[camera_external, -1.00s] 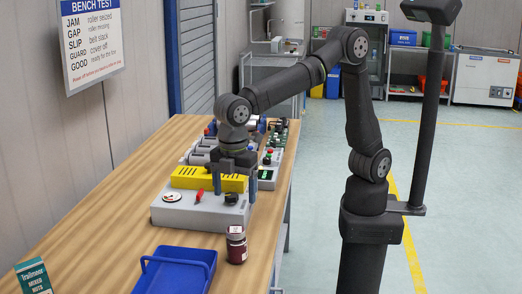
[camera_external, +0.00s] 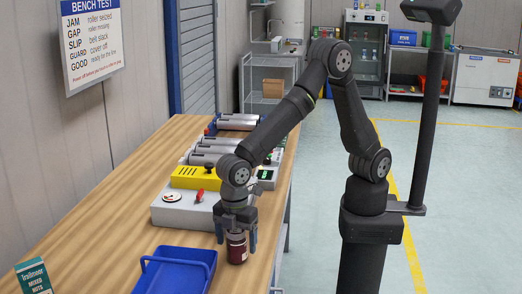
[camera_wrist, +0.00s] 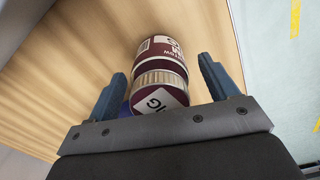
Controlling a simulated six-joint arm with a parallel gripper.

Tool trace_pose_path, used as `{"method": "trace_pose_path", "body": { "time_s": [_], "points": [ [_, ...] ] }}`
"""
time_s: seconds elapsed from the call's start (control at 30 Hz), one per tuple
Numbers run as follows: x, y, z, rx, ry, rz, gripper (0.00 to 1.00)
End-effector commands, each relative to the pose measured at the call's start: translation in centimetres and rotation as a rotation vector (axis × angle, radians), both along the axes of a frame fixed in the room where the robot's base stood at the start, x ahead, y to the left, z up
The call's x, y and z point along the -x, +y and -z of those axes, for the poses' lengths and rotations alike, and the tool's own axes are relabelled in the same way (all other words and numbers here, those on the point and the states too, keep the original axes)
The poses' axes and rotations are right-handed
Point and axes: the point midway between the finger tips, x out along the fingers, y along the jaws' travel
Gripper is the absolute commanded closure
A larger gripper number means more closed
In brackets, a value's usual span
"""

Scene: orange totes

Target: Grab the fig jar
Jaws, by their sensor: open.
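The fig jar (camera_external: 237,252) is a small dark red jar standing upright on the wooden bench near its right edge. In the wrist view the jar (camera_wrist: 160,62) shows a white label on its lid with letters ending in "IG". My gripper (camera_external: 237,240) points down over the jar, with a blue finger on each side of it. In the wrist view the open fingers (camera_wrist: 160,75) straddle the jar, with visible gaps on both sides. The jar's upper part is partly hidden by my gripper in the external view.
A blue tray (camera_external: 150,262) with a handle lies left of the jar. A grey control box (camera_external: 178,215) with a yellow part (camera_external: 195,178) stands behind it. A green mixed nuts packet (camera_external: 33,278) is at the front left. The bench's right edge is close to the jar.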

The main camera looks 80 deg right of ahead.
Motion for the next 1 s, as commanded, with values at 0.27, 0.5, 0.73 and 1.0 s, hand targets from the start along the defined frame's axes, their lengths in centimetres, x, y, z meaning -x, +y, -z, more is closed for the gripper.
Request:
{"method": "trace_pose_path", "body": {
  "time_s": [0.27, 0.5, 0.73, 1.0],
  "points": [
    [0.0, 0.0, 1.8, -0.001, -0.001, 0.000, 0.21],
    [0.0, 0.0, 1.8, -0.001, -0.001, 0.000, 0.42],
    [0.0, 0.0, 1.7, -0.002, -0.002, 0.000, 0.80],
    [-0.1, 0.1, 1.1, -0.003, -0.002, 0.000, 0.80]
  ]
}}
